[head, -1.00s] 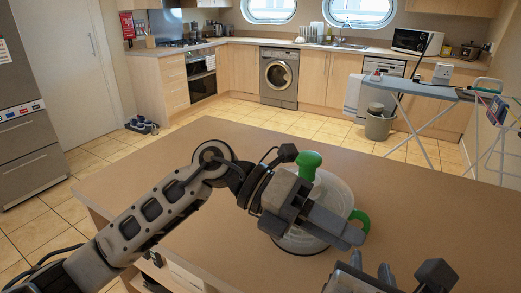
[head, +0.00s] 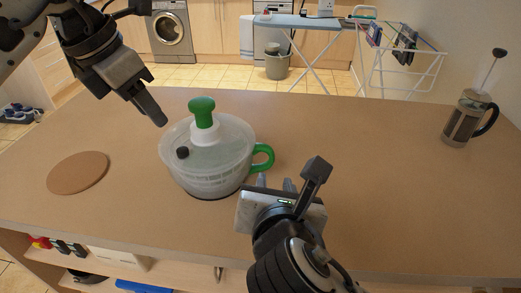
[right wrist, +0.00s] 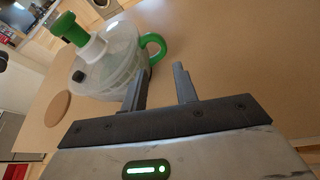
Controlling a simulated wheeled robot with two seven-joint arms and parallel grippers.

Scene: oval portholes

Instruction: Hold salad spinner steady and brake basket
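The salad spinner (head: 208,158) stands upright on the table, a clear bowl and lid with a green knob (head: 202,112) on top, a black button (head: 183,153) on the lid and a green side handle (head: 263,158). It also shows in the right wrist view (right wrist: 105,60). My left gripper (head: 155,112) hangs above and left of the spinner, apart from the knob; its finger opening is not clear. My right gripper (head: 276,184) is close to the green handle, in front of it. In the right wrist view its two fingers (right wrist: 160,88) are apart with nothing between them.
A round cork mat (head: 78,173) lies left of the spinner. A French press (head: 467,118) stands at the far right of the table (head: 400,200). The table between the press and spinner is clear. Shelves sit below the front edge.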

